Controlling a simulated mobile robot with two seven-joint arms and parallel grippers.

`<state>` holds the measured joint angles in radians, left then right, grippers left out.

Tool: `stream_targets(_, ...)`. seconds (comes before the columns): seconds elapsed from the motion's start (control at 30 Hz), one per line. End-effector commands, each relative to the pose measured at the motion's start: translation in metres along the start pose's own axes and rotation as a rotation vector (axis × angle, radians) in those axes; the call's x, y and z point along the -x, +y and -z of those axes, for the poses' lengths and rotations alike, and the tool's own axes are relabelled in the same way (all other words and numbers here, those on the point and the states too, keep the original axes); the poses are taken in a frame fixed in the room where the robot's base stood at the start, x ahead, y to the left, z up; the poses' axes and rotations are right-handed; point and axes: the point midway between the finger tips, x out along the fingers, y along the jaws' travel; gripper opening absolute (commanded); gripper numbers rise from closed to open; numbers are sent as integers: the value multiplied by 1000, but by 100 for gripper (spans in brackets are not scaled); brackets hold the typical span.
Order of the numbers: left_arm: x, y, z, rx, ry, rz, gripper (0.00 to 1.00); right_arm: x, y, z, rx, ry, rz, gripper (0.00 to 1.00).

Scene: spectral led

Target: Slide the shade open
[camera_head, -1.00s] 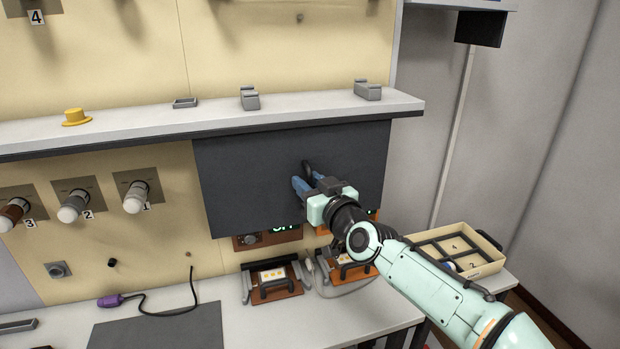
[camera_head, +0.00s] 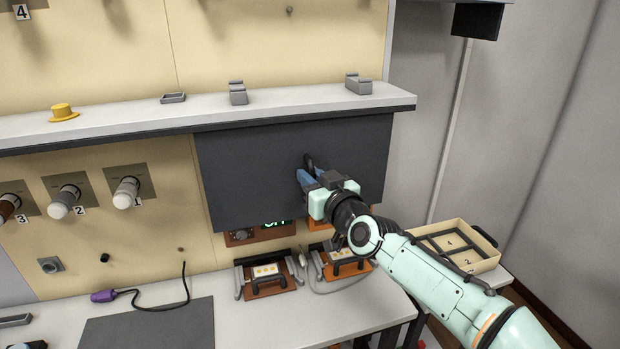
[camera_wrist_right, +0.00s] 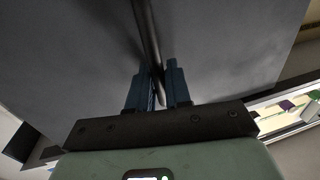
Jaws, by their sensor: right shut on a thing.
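The shade is a dark grey flat panel (camera_head: 255,175) hanging below the grey shelf in the head view. It also fills most of the right wrist view (camera_wrist_right: 70,60). A black bar handle (camera_head: 309,162) stands out from its face; it shows in the right wrist view (camera_wrist_right: 147,40). My right gripper (camera_head: 306,174) is at the handle, its blue fingers (camera_wrist_right: 162,88) shut on it from both sides. The panel covers the upper part of the units behind it. My left gripper is not in view.
The shelf (camera_head: 300,103) runs above the panel, with grey brackets and a yellow hat-shaped piece (camera_head: 63,112). Below are orange-brown units with handles (camera_head: 268,277) on the bench. A partitioned tray (camera_head: 455,250) stands at the right. Numbered knobs (camera_head: 125,192) are at the left.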

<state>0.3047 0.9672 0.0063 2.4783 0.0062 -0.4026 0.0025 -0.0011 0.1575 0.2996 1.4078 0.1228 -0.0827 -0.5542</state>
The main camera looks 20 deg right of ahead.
Motion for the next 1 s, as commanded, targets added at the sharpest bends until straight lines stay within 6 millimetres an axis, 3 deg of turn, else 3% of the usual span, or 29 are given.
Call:
stream_targets(0.23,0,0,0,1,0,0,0,0,0,0,-1,1,-1,0)
stream_targets(0.27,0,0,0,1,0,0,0,0,0,0,-1,1,-1,22)
stream_targets(0.3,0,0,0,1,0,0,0,0,0,0,-1,1,0,33)
stream_targets(0.67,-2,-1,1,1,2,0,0,3,0,0,-1,1,-1,33)
stream_targets(0.77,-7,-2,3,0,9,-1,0,12,1,-1,-1,2,-1,33)
stream_targets(1.0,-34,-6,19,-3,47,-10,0,56,0,-6,1,3,-3,33)
